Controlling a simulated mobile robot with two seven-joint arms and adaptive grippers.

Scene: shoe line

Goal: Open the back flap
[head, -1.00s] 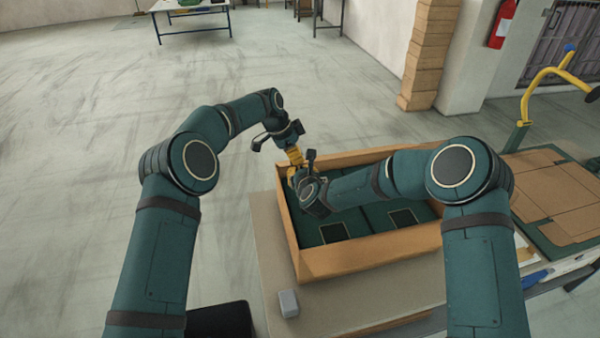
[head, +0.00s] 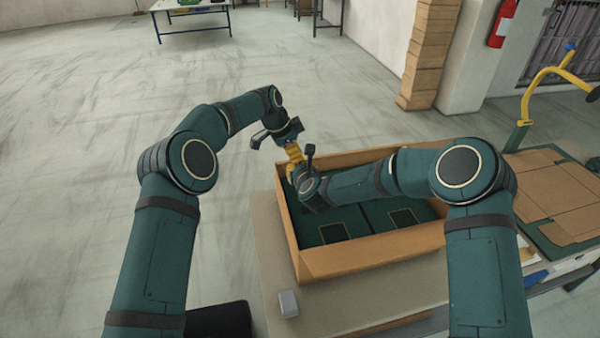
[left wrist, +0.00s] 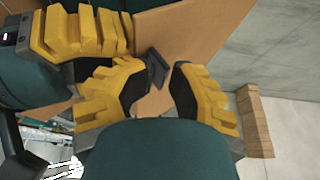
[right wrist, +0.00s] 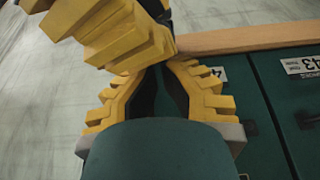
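An open cardboard carton (head: 345,265) holds dark green shoe boxes (head: 345,223). In the head view I cannot make out the back flap apart from the back wall. My left gripper (head: 294,153) is at the carton's far left corner. In the left wrist view its yellow fingers (left wrist: 162,85) are apart, with brown cardboard (left wrist: 190,45) beyond them. My right gripper (right wrist: 163,68) is close beside it, over the carton's left end. Its dark pads come together in the right wrist view, with nothing clearly held.
The carton stands on a table (head: 262,235), with a small grey block (head: 288,303) near its front left corner. Flat cardboard (head: 555,195) lies at the right, near a yellow bent bar (head: 545,75).

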